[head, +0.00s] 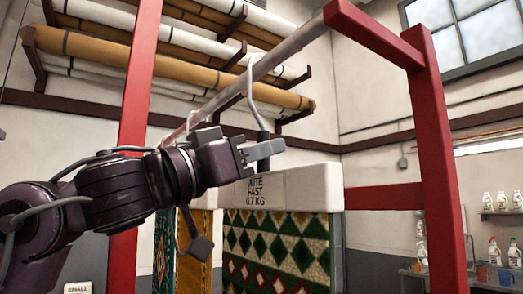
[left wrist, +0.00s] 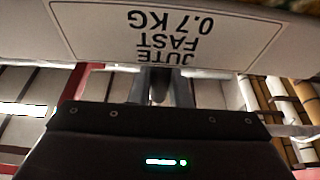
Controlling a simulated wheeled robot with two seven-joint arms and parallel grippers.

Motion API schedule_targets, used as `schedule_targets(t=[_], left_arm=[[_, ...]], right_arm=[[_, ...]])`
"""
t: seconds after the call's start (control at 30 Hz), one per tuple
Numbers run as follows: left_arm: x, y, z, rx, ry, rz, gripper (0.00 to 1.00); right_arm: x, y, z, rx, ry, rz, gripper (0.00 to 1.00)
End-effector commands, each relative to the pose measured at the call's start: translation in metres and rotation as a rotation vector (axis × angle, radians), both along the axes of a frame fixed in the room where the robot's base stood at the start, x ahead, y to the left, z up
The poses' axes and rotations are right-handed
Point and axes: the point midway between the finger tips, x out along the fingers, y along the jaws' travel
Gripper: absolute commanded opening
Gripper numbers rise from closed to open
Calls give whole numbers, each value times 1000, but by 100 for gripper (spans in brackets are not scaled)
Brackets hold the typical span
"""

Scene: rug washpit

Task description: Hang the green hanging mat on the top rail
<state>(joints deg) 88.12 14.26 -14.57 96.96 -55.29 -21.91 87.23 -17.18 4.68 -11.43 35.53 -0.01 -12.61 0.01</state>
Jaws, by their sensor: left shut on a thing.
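The green hanging mat (head: 275,248) has a diamond pattern and hangs upright below a white header bar (head: 307,187) labelled "JUTE FAST 0.7 KG". The header (left wrist: 230,30) appears upside down in the left wrist view. A pale hook (head: 251,98) with a dark stem rises from the header to the grey top rail (head: 290,46). The hook's upper end overlaps the rail; I cannot tell whether it rests on it. My left gripper (head: 262,150) is shut on the hook's stem just above the header. Its fingers (left wrist: 160,86) partly hide the stem. My right gripper is not in view.
Red posts (head: 440,165) and (head: 140,100) frame the rail. An orange mat (head: 196,250) and a teal mat (head: 163,255) hang left of the green one. Rolled rugs (head: 110,50) lie on wall racks behind. Bottles (head: 494,250) stand on shelves at right.

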Motion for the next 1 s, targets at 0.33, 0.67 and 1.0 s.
schedule_targets(t=[0.33, 0.67, 1.0], left_arm=[[0, 0, 1, -1, -1, 0, 42], [-11, 17, -12, 0, -3, 2, 42], [-38, 57, -27, 1, -3, 2, 42]], right_arm=[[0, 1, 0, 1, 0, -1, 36], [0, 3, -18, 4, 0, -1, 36], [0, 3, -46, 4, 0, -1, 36]])
